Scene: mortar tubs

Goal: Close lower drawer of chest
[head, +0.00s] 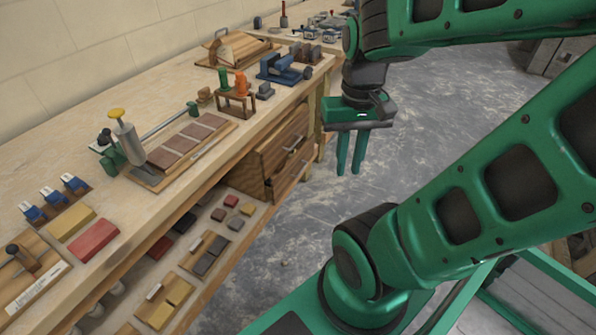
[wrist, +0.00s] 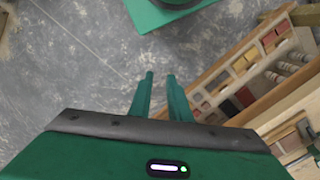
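A wooden chest (head: 262,172) with drawers stands under the workbench, near its far end in the head view. The lower drawer's front seems to stand out a little past the upper one; how far is hard to tell. My gripper (head: 349,172) hangs over the floor to the right of the chest, apart from it, fingers pointing down. The fingers are parted with nothing between them. In the wrist view, my gripper (wrist: 160,76) also shows an empty gap, with floor beyond.
The workbench (head: 75,155) carries sanding blocks, clamps and a plane. A lower shelf (head: 222,248) holds several blocks in trays, and it also shows in the wrist view (wrist: 215,75). The grey floor (head: 285,262) beside the bench is clear.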

